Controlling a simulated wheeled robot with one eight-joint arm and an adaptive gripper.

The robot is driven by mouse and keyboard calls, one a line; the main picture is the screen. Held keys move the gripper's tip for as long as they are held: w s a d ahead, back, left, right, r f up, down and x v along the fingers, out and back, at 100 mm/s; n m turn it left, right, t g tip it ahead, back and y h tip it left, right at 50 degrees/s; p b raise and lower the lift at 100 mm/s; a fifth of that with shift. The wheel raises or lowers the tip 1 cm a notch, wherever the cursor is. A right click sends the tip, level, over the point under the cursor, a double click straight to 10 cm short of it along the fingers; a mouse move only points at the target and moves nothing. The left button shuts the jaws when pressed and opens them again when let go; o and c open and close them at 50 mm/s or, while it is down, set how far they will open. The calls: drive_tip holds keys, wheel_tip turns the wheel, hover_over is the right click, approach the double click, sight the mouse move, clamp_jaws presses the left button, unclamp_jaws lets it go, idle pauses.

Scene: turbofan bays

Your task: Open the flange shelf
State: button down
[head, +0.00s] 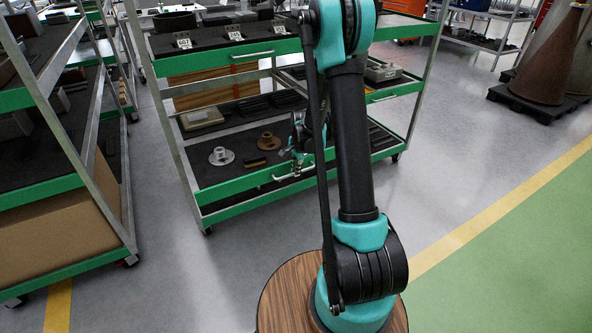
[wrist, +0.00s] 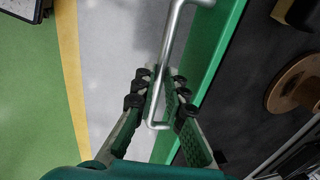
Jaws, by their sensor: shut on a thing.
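The flange shelf (head: 236,183) is the lower left shelf of the green-edged rack, with a black top and a green front edge. A pale metal flange (head: 221,156) and a brown flange (head: 268,142) stand on it. Its silver bar handle (head: 286,176) is on the front edge, and it also shows in the wrist view (wrist: 171,48). My gripper (head: 297,154) is at this handle. In the wrist view my gripper (wrist: 160,98) has its fingers on both sides of the bar, near one end. The shelf front looks about in line with the rack frame.
The upper shelf (head: 222,60) has its own handle and labelled items. Another rack (head: 60,185) stands close on the left. Grey floor (head: 455,185) is open to the right, and a brown cone (head: 545,65) stands on a black pallet beyond.

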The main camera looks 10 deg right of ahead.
drive_tip(key=c, duration=1.6)
unclamp_jaws()
drive_tip(key=shift+o, duration=0.2)
wheel_tip(320, 180, up, 12)
drive_tip(key=s, duration=0.2)
drive_tip(key=shift+d, duration=0.4)
drive_tip(key=shift+s+f, duration=0.1)
drive_tip(key=shift+s, duration=0.05)
drive_tip(key=s+d+n+t, duration=0.1)
drive_tip(key=s+n+t, duration=0.1)
drive_tip(key=s+n, duration=1.2)
drive_tip(key=s, duration=1.3)
drive_tip(key=shift+s+h, duration=0.15)
drive_tip(key=shift+h, duration=0.15)
